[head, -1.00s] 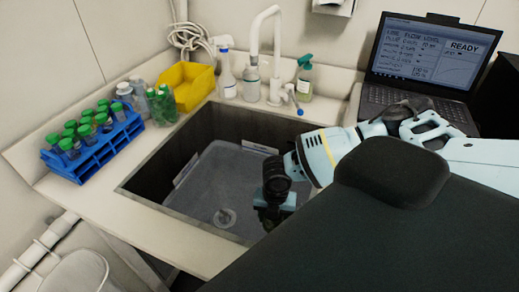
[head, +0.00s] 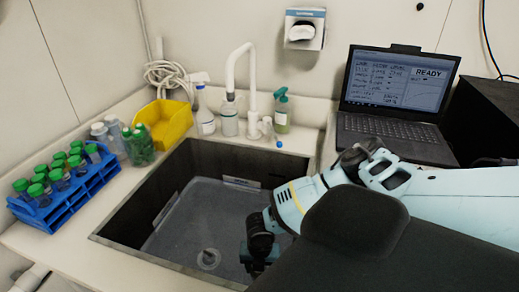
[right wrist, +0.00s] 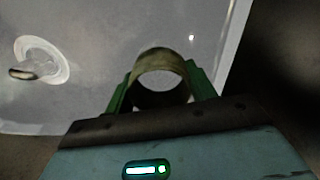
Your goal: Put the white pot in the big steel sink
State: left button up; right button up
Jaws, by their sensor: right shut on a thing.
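The big steel sink (head: 225,157) is in the middle of the head view, set into a pale counter. My right gripper (right wrist: 160,88) is over the right part of the sink in the head view and points down into it. In the right wrist view its green fingers are shut on the white pot (right wrist: 160,58), which looks like a short open ring or cup with a pale yellowish rim. The pot hangs above the sink's interior. In the head view the pot is hidden by the gripper. My left gripper is not in view.
A grey translucent tub (head: 185,228) with a round fitting (head: 208,259) lies in the sink. A faucet (head: 231,75), bottles (head: 205,115) and a yellow bin (head: 165,122) stand behind. A blue tube rack (head: 65,195) is left, a laptop (head: 390,110) right.

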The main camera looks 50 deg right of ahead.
jog(key=shift+f, duration=0.15)
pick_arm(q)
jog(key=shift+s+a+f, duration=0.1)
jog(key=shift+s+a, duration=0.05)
pick_arm(e)
jog(key=o, duration=1)
jog(key=shift+o, duration=0.2)
jog(key=shift+r, duration=0.4)
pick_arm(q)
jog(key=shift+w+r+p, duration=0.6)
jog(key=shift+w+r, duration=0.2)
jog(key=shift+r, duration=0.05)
pick_arm(e)
notch_tip(320, 180, up, 12)
jog(key=shift+f, duration=0.2)
